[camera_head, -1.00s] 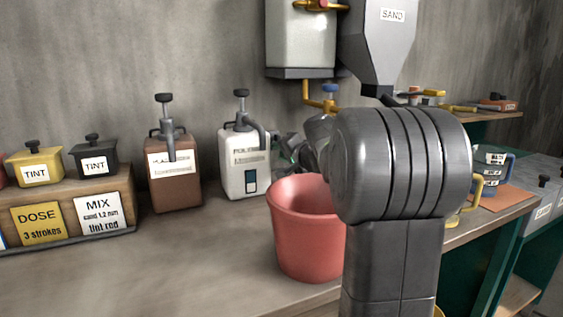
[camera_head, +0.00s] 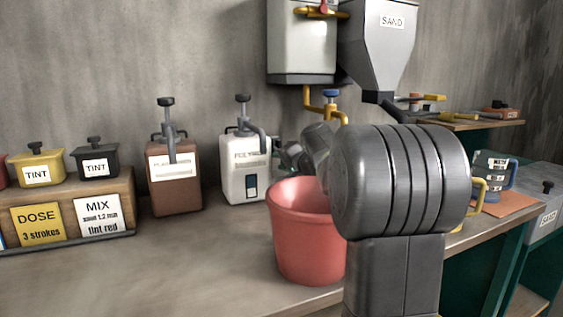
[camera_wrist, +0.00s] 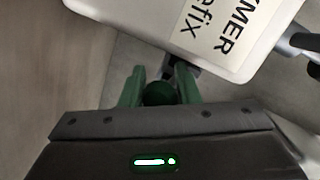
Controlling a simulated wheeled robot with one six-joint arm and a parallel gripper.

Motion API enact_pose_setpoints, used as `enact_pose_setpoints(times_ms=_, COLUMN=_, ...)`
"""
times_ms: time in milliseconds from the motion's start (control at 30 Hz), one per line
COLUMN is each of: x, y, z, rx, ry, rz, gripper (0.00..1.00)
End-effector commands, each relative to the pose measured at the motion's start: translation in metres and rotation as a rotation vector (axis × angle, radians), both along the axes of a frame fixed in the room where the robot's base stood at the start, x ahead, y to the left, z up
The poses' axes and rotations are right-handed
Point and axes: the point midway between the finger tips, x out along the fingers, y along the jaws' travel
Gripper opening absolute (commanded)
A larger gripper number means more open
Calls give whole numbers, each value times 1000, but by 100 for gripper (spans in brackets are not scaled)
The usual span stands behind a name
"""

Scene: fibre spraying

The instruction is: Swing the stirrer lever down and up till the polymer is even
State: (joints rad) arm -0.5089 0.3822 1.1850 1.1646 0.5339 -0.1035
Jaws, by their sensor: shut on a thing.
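The white polymer container (camera_head: 240,185) stands on the bench with a black-topped pump and a small dark window on its front. In the wrist view its labelled side (camera_wrist: 225,25) fills the top. My gripper (camera_wrist: 160,88) has green fingers shut on a round dark green knob (camera_wrist: 160,94), which I take for the end of the stirrer lever. A short dark piece shows between the knob and the container. In the head view my arm's wrist is right of the container, and the fingers and lever are hidden. The polymer's evenness cannot be told.
A red bucket (camera_head: 298,240) stands just in front of the container, close under my arm. A brown container (camera_head: 174,185) is to the left, beside a wooden stand (camera_head: 125,185) with tint cans. A sand hopper (camera_head: 385,50) hangs above. The bench front left is clear.

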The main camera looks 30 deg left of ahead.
Motion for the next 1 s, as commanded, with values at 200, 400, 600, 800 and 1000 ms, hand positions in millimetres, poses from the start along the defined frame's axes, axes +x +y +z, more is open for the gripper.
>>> enact_pose_setpoints(times_ms=200, x=2, y=-1, z=-6, rx=-5, ry=7, rz=-4, gripper=0)
enact_pose_setpoints(times_ms=400, x=2, y=-1, z=-6, rx=-5, ry=7, rz=-5, gripper=0)
enact_pose_setpoints(times_ms=600, x=2, y=-1, z=-5, rx=-5, ry=7, rz=-6, gripper=0)
enact_pose_setpoints(times_ms=800, x=3, y=-1, z=-5, rx=-4, ry=5, rz=-6, gripper=39)
enact_pose_setpoints(times_ms=1000, x=2, y=-1, z=-2, rx=-2, ry=3, rz=-4, gripper=50)
